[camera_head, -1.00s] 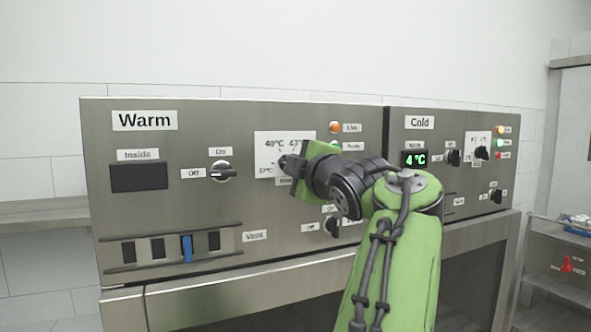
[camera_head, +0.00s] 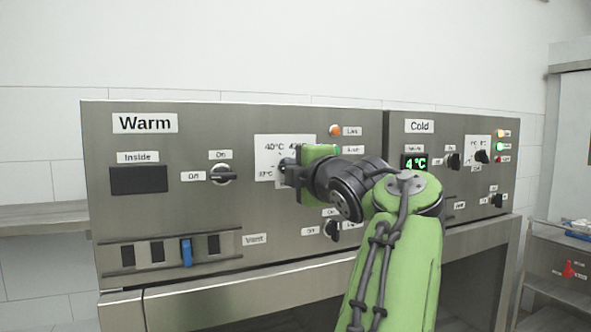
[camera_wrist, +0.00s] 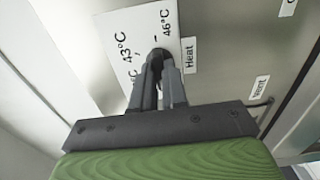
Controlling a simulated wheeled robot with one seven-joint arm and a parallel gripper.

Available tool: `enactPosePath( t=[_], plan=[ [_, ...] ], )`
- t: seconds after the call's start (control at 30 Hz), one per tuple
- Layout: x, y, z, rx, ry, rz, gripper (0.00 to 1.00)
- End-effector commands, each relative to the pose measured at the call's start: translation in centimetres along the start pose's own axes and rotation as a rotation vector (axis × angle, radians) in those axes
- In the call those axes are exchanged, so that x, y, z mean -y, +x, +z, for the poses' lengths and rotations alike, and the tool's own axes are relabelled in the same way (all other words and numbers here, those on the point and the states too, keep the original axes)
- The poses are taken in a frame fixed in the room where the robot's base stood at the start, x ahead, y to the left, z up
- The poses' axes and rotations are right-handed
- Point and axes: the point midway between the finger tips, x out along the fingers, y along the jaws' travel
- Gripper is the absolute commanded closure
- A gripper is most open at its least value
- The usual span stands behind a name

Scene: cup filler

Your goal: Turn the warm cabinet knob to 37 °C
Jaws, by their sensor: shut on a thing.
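The warm cabinet's temperature dial plate (camera_head: 268,150) is white, with 37°C at its lower left and 40°C and 43°C along its top. My gripper (camera_head: 287,165) is at the plate, shut on the dark temperature knob. In the wrist view the knob (camera_wrist: 159,55) shows between the two grey fingertips of my gripper (camera_wrist: 161,70), beside the 43°C and 46°C marks and the Heat label. The fingers cover most of the knob, so I cannot tell where its pointer stands.
The Warm panel also has an on/off knob (camera_head: 223,174), a dark Inside display (camera_head: 139,180), a vent slider (camera_head: 187,252) and a lower knob (camera_head: 332,230). The Cold panel (camera_head: 450,190) at right shows 4 °C.

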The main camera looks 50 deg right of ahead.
Motion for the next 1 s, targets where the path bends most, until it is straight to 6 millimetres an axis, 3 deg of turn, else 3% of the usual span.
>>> enactPosePath(
  t=[0.07, 0.1, 0.27, 0.57, 0.67, 1.0],
  plan=[
    [0.4, 0.1, 0.1, 0.0, 0.0, -0.011, 1.0],
    [0.4, 0.1, 0.1, 0.0, 0.0, -0.011, 0.84],
    [0.3, 0.1, 0.0, 0.0, 0.0, -0.007, 0.62],
    [0.1, -0.3, 0.0, 0.001, 0.0, -0.002, 0.62],
    [0.1, -1.9, 0.1, 0.002, 0.0, 0.001, 0.62],
    [-0.1, -11.4, 0.0, 0.002, 0.001, 0.0, 0.62]
  ],
)
